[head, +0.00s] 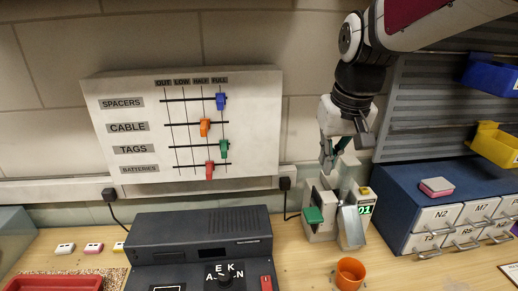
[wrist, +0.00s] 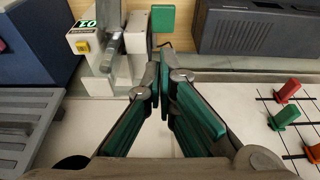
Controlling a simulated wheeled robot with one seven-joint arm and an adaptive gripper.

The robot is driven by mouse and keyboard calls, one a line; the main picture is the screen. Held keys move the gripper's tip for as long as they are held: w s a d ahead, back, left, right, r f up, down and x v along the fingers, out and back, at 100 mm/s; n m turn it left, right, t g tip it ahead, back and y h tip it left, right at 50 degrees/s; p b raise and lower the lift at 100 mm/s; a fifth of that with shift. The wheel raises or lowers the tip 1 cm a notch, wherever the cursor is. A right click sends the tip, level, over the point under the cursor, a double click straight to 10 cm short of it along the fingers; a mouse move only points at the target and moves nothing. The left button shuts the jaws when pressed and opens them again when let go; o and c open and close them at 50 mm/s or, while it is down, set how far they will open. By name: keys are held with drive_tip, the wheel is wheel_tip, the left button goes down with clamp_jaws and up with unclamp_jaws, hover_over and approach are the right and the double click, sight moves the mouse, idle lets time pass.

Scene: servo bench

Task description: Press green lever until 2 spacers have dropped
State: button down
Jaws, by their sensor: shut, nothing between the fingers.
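The pale dispenser (head: 322,228) stands on the bench right of centre, with a green lever (head: 313,215) on its left side. Its small display (head: 365,209) reads 01. A sloping metal chute (head: 351,226) faces the orange cup (head: 350,272) in front of it. I cannot make out any spacer in the cup. My gripper (head: 328,166) is shut and empty, above and behind the dispenser, apart from the lever. In the wrist view the closed fingertips (wrist: 164,62) point toward the dispenser, and the green lever (wrist: 162,18) shows just beyond them.
A wall board (head: 185,125) with coloured sliders hangs behind; its blue spacers slider (head: 221,101) sits at FULL. A dark console (head: 198,245) stands left of the dispenser. A blue drawer cabinet (head: 405,200) stands close on the right. Small blocks (head: 93,247) and a red tray (head: 55,283) lie far left.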

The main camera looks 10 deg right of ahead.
drive_tip(key=shift+f, duration=0.1)
approach(316, 213)
drive_tip(key=x, duration=0.2)
drive_tip(key=w+x, duration=0.1)
drive_tip(key=x, duration=0.2)
drive_tip(key=shift+w+f, duration=0.15)
drive_tip(key=shift+w, duration=0.1)
drive_tip(key=shift+f, duration=0.45)
wheel_tip(316, 213, down, 4)
drive_tip(key=shift+w+f+b, duration=0.1)
drive_tip(key=shift+f+b, duration=0.1)
drive_tip(key=shift+b, duration=0.55)
drive_tip(key=shift+r, duration=0.1)
drive_tip(key=w+p+v, duration=0.1)
drive_tip(key=p+v, duration=0.1)
drive_tip(key=v, duration=1.2)
drive_tip(key=shift+p, duration=0.35)
